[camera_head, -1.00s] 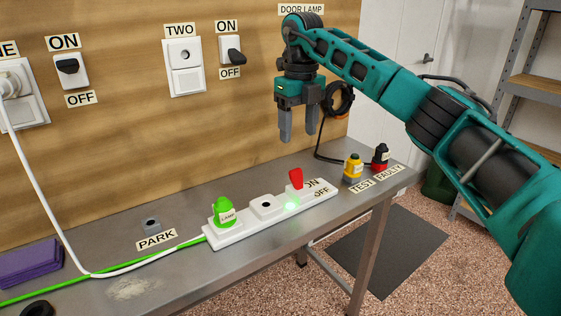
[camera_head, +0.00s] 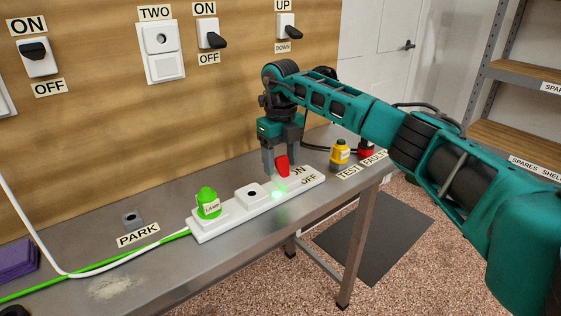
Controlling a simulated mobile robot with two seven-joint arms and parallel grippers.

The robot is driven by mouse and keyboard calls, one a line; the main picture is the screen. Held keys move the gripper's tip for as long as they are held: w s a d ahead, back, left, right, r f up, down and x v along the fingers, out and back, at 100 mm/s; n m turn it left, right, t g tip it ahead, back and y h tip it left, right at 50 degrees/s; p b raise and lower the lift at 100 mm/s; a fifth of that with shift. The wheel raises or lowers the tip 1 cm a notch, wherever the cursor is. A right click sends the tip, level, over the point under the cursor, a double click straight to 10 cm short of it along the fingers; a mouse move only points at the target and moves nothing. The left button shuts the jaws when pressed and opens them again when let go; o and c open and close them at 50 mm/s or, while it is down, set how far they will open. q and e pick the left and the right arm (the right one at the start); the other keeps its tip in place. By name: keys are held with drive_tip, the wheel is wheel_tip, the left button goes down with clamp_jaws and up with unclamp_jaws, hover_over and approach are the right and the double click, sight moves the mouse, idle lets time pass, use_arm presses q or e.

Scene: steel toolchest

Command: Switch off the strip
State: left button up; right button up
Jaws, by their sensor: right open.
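The white power strip (camera_head: 233,215) lies on the steel bench with a green plug marked LAMP (camera_head: 207,203) at its left end and an empty socket (camera_head: 252,194) in the middle. Its red rocker switch (camera_head: 282,166) stands up near the right end, beside the ON and OFF labels (camera_head: 303,175). A green light (camera_head: 277,195) glows on the strip. My right gripper (camera_head: 282,164) is open, its fingers pointing down at the red switch. One finger is left of the switch; the other is partly hidden. I cannot tell whether they touch it. My left gripper is not in view.
A yellow plug (camera_head: 339,153) and a red and black plug (camera_head: 366,147) stand at the bench's right end. Wall switches (camera_head: 210,36) line the wooden panel. A purple block (camera_head: 17,257) lies far left.

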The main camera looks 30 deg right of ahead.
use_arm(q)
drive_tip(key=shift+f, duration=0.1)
use_arm(e)
drive_tip(key=shift+f, duration=0.15)
drive_tip(key=shift+c, duration=0.3)
drive_tip(key=c, duration=0.9)
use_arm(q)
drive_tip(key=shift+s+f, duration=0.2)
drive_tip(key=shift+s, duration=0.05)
